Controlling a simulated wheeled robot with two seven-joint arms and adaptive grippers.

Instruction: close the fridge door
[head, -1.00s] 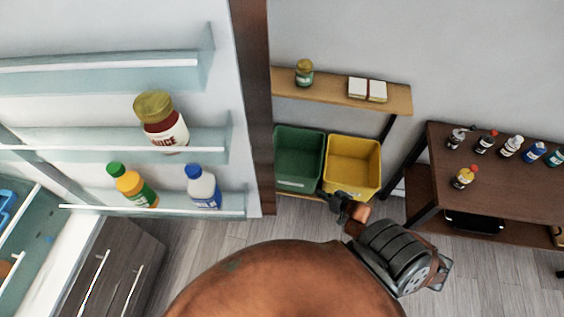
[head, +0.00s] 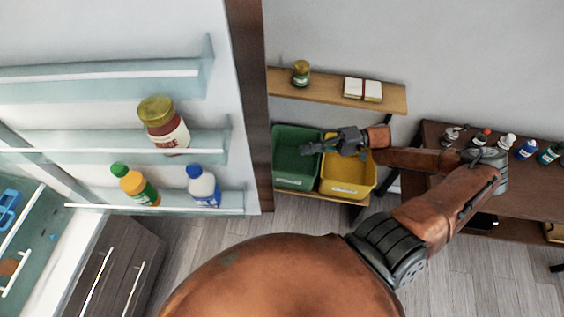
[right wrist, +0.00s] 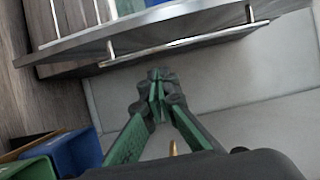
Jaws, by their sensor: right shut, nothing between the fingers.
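The fridge door (head: 105,107) stands open at the left of the head view, its inner face with racks toward me. The racks hold a sauce jar (head: 163,124), an orange bottle with a green cap (head: 135,184) and a white bottle with a blue cap (head: 203,186). My right gripper (head: 308,149) is shut and empty, right of the door's brown edge and apart from it, over the bins. In the right wrist view its closed fingers (right wrist: 156,85) point toward a long bar handle (right wrist: 185,45) on a panel, with a visible gap. My left gripper is not in view.
A green bin (head: 296,172) and a yellow bin (head: 347,178) stand below a wooden shelf (head: 325,92) carrying a jar and a white box. A dark table (head: 520,185) with several bottles is at the right. Part of the fridge interior (head: 20,235) shows at lower left.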

